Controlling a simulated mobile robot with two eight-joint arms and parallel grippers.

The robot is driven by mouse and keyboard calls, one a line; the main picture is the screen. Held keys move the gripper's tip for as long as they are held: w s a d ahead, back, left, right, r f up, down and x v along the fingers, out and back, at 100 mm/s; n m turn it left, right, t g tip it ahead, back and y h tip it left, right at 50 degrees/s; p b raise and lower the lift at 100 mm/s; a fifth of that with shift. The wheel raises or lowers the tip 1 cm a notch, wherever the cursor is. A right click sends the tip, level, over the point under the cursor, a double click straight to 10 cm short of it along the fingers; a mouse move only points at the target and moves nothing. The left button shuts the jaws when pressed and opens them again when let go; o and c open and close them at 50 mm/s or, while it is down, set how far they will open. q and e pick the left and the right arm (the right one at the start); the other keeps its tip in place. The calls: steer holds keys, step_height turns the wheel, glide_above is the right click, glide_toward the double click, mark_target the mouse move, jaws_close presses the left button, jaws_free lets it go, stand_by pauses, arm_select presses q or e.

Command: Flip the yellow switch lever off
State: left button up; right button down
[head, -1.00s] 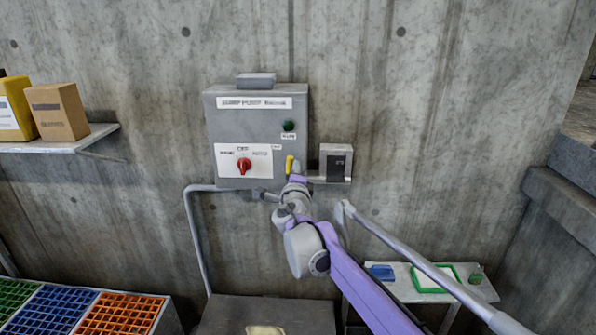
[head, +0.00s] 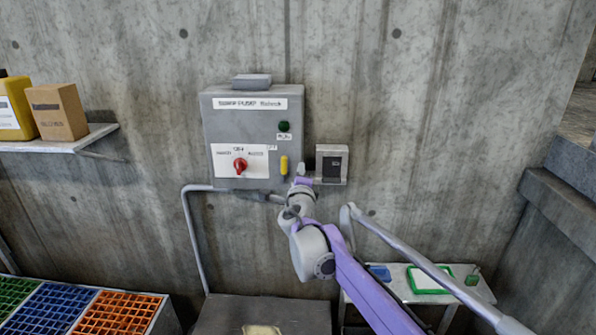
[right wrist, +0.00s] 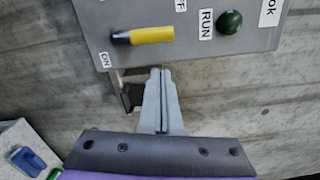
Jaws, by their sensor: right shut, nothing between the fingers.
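The yellow switch lever (head: 284,165) is on the lower right of the grey control box (head: 216,118). In the right wrist view the lever (right wrist: 150,35) has a dark end toward the ON label (right wrist: 104,60) and its yellow grip toward the OFF label (right wrist: 181,5). I cannot tell its setting for sure. My right gripper (head: 301,172) is just right of the lever, apart from it. In the right wrist view the gripper (right wrist: 158,76) is shut and empty, its fingertips near the box edge. My left gripper is not in view.
A red rotary knob (head: 240,165) and a green button (head: 284,127) are on the box. A small grey box with a black switch (head: 334,164) is mounted close right of my gripper. A conduit (head: 190,230) runs below the control box.

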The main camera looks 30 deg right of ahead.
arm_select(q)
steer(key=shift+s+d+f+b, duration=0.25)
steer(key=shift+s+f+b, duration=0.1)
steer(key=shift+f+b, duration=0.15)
arm_select(e)
steer(key=d+v, duration=0.1)
steer(key=v, duration=0.9)
steer(key=shift+s, duration=0.35)
steer(key=shift+s+a, duration=0.1)
